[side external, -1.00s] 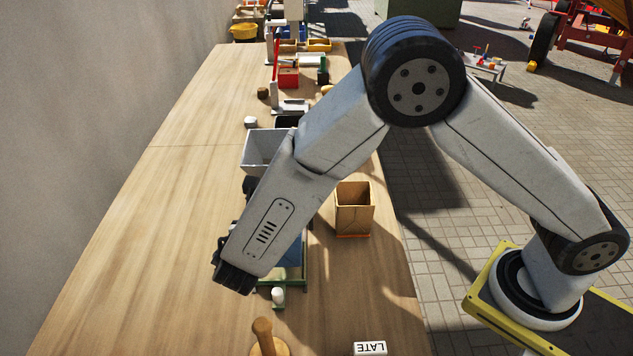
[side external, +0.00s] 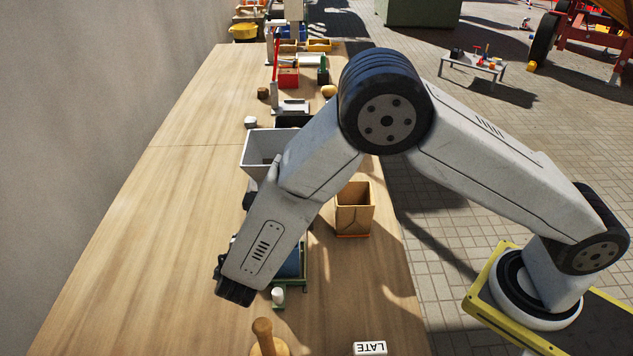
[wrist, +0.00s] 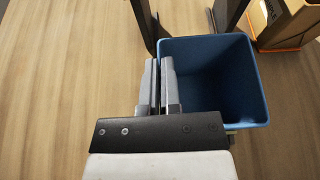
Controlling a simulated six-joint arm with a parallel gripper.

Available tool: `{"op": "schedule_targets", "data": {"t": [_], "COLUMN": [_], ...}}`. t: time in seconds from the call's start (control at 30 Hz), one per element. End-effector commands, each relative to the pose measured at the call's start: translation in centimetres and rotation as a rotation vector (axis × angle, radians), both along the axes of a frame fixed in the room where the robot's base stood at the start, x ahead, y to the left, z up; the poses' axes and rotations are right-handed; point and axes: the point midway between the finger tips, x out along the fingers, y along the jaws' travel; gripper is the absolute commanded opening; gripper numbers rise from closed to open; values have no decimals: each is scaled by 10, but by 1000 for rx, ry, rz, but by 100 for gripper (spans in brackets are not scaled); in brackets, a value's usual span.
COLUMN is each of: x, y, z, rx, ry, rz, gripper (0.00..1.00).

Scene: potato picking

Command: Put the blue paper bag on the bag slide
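The blue paper bag (wrist: 215,75) stands upright and open at the top in the wrist view. In the side external view only a strip of it (side external: 291,262) shows past my arm, at a green frame (side external: 305,272) that looks like the bag slide. My gripper (wrist: 160,80) is at the bag's left rim, with one finger outside and one over the inside. The fingers are nearly together, apparently pinching the thin wall. My wrist hides the fingertips in the side view. Whether the bag's bottom touches the frame is hidden.
A brown paper bag (side external: 354,208) with an orange base edge stands right of the frame. A grey-white hopper (side external: 262,148) is behind. A small white piece (side external: 278,294), a wooden knob (side external: 263,330) and a LATE block (side external: 370,347) are in front. The table's left side is clear.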

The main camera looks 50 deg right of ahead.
Motion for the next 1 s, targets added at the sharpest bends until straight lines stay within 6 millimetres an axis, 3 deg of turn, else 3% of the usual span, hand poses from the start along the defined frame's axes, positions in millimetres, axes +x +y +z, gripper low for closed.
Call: {"op": "schedule_targets", "data": {"t": [0.17,0.27,0.3,0.77,1.0], "x": [0,0,0,0,-13], "y": [0,0,0,0,14], "z": [-3,-3,-3,0,9], "rx": [0,0,0,0,0], "ry": [0,0,0,0,-1], "rz": [0,0,0,0,3], "gripper": [0,26,38,39,39]}}
